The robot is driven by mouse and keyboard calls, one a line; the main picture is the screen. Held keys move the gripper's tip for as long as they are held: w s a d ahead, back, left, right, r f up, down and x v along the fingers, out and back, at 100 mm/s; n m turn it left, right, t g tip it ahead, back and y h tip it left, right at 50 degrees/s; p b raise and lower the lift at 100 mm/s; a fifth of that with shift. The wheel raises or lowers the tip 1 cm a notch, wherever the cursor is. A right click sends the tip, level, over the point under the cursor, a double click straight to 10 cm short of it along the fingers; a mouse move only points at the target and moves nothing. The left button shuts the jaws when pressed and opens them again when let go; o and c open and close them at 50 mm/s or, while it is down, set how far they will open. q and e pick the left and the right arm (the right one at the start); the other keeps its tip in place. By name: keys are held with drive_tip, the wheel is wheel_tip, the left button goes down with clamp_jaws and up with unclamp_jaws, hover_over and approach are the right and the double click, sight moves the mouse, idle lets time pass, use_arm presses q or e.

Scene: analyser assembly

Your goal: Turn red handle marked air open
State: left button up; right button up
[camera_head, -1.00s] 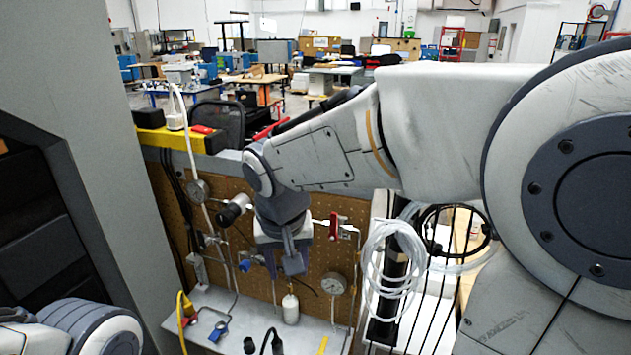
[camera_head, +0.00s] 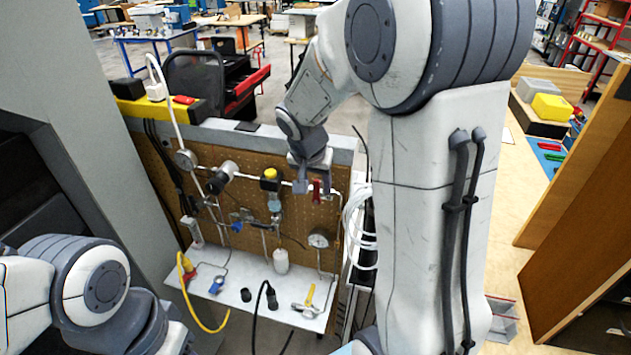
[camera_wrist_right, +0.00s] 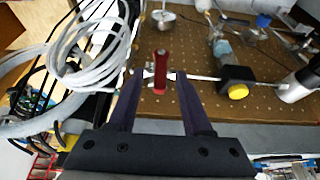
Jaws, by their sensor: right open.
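The red handle (camera_head: 317,190) sits on a metal pipe on the brown pegboard panel. In the right wrist view the red handle (camera_wrist_right: 161,66) stands between the two dark fingers and points toward the top of the picture. My right gripper (camera_head: 302,184) is close beside the handle in the head view. In the right wrist view my right gripper (camera_wrist_right: 160,78) is open, with a gap to the handle on each side. Any "air" marking is too small to read. Only part of my left arm shows at the lower left of the head view.
A valve with a yellow knob (camera_head: 270,174) is on the same pipe, left of the handle. A pressure gauge (camera_head: 318,240) is below. Coiled clear tubing (camera_head: 358,215) hangs at the panel's right edge. The shelf (camera_head: 240,280) below holds a white bottle and loose fittings.

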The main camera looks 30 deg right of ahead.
drive_tip(key=shift+w+d+f, duration=0.15)
drive_tip(key=shift+f, duration=0.45)
clamp_jaws()
